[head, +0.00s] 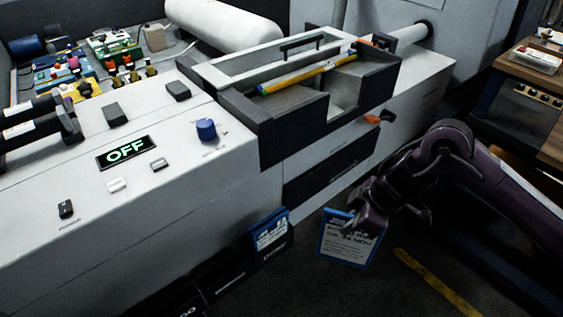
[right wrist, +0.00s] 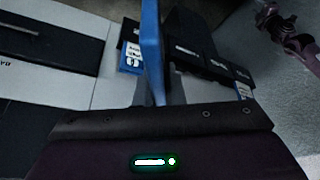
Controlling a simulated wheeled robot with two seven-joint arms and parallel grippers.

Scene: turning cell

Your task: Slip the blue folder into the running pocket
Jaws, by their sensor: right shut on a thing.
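The blue folder (head: 345,243), with a white printed sheet on its front, hangs from my right gripper (head: 362,214), in front of the machine and apart from it. In the right wrist view the folder (right wrist: 152,45) stands edge-on between the fingers. My right gripper is shut on it. Black pockets with small white labels (right wrist: 190,52) line the machine's lower front; I cannot read which is the running pocket. Another blue folder (head: 270,231) sits in one of the pockets. A purple part at the right wrist view's upper right (right wrist: 285,28) looks like my left arm; its jaws are unclear.
The grey machine's display (head: 125,151) reads OFF. A black tray (head: 300,125) with a yellow pencil-like rod juts from its top. A black drawer front (head: 330,165) lies below. The floor around the yellow strip (head: 437,283) is clear. A wooden bench (head: 525,70) stands right.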

